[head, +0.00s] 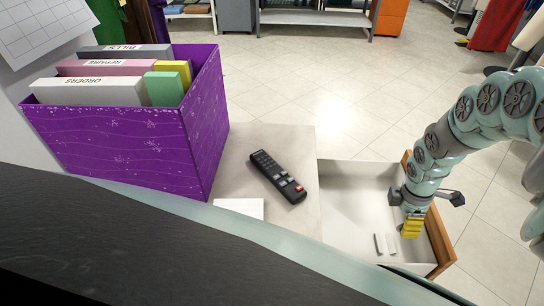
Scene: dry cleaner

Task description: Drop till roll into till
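An open drawer (345,195) with a pale inside and a wooden front (437,240) is at the lower right; it appears to be the till. My gripper (412,226) points down over the drawer's right side, close to the wooden front. A yellow, dark-striped part shows at its tip; I cannot tell if this is finger or held object. Two small white pieces (385,243) lie in the drawer, just left of the gripper tip. I cannot tell whether either is the till roll. No other roll is clearly visible.
A black remote (278,177) lies on the pale top (240,150) left of the drawer. A purple box (150,140) of labelled files stands further left. A white sheet (240,208) lies near the front. A dark surface fills the lower left. Tiled floor is open behind.

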